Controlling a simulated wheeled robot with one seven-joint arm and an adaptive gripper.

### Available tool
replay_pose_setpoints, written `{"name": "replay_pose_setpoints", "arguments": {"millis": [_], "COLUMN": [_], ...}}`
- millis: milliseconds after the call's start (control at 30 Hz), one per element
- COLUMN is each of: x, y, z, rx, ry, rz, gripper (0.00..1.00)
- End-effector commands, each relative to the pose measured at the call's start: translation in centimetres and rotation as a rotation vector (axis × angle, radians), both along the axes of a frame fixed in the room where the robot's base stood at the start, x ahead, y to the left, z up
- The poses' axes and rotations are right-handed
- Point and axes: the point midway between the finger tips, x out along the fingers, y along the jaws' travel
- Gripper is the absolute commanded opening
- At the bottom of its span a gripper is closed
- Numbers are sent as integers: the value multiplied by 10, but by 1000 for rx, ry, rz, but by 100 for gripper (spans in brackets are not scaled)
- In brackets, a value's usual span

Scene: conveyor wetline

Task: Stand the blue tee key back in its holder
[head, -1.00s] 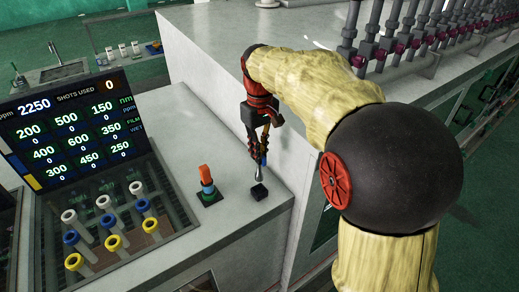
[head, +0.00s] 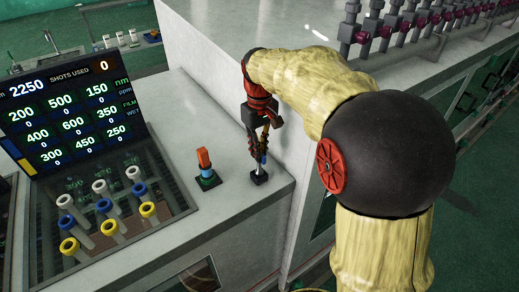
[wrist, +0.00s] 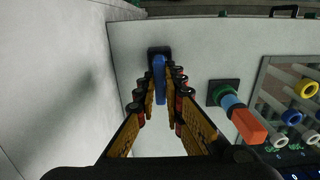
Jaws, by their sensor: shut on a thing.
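The blue tee key (wrist: 159,75) is between the fingers of my gripper (wrist: 162,104), which are shut on it. The shaft's lower end meets the holder's top. How deep it sits inside is hidden.
An orange-and-blue piece stands upright on a dark square base (head: 208,181) to the left. Farther left are a rack of grey tubes with coloured rings (head: 108,206) and a number display (head: 68,123). A tall pale cabinet (head: 200,50) rises close behind my gripper.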

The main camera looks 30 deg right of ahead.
Motion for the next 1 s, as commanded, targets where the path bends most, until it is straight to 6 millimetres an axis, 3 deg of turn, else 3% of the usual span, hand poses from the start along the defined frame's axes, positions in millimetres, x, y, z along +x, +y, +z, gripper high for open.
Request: {"name": "replay_pose_setpoints", "arguments": {"millis": [933, 967, 1000], "x": [0, 0, 0], "y": [0, 0, 0], "z": [-12, -11, -11], "rx": [0, 0, 0], "ry": [-1, -1, -1], "rz": [0, 0, 0], "gripper": [0, 12, 14]}}
